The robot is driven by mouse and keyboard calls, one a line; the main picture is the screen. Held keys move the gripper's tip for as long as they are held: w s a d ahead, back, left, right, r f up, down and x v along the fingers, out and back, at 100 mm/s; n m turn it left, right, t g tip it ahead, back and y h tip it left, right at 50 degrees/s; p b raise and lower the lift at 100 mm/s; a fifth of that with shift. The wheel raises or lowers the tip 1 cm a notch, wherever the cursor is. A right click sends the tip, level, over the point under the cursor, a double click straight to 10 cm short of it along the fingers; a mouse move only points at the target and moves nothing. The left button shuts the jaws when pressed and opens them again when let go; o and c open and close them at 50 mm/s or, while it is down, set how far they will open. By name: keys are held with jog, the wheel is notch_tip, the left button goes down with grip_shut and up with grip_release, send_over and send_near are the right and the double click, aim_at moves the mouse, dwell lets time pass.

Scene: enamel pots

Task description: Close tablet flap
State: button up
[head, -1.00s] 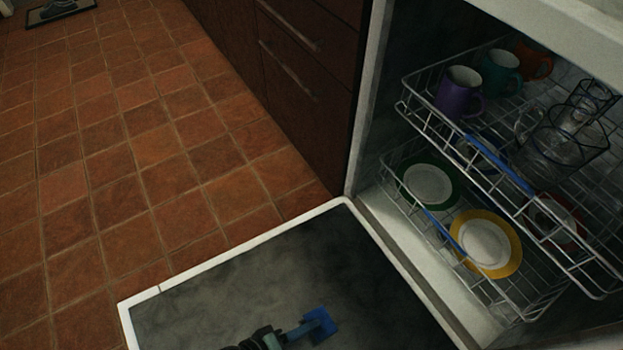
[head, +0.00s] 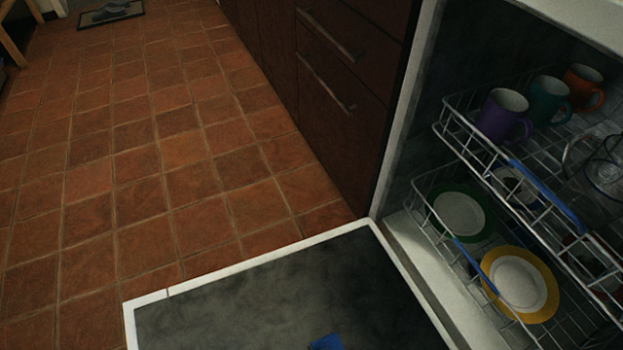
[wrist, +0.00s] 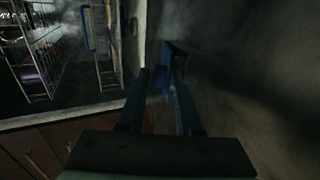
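The open dishwasher door (head: 230,300) lies flat with its dark inner face up. A small blue piece (head: 326,342), which looks like the tablet flap, shows at the bottom edge of the head view, mostly cut off. In the wrist view my gripper (wrist: 160,76) is open, its two dark bluish fingers apart, over the door's inner face. A blue part (wrist: 164,88) shows in the gap between the fingers, and a dark block (wrist: 181,48) lies just beyond the right fingertip. I cannot tell whether a finger touches them. My gripper is not visible in the head view.
The upper rack (head: 470,140) holds a purple mug (head: 501,115), a teal mug (head: 546,98) and an orange mug (head: 583,90). The lower rack holds a green-rimmed plate (head: 460,213) and a yellow-rimmed plate (head: 519,284).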

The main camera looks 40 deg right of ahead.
jog(key=shift+o, duration=1)
jog(key=shift+w, duration=0.1)
jog(key=shift+r, duration=0.1)
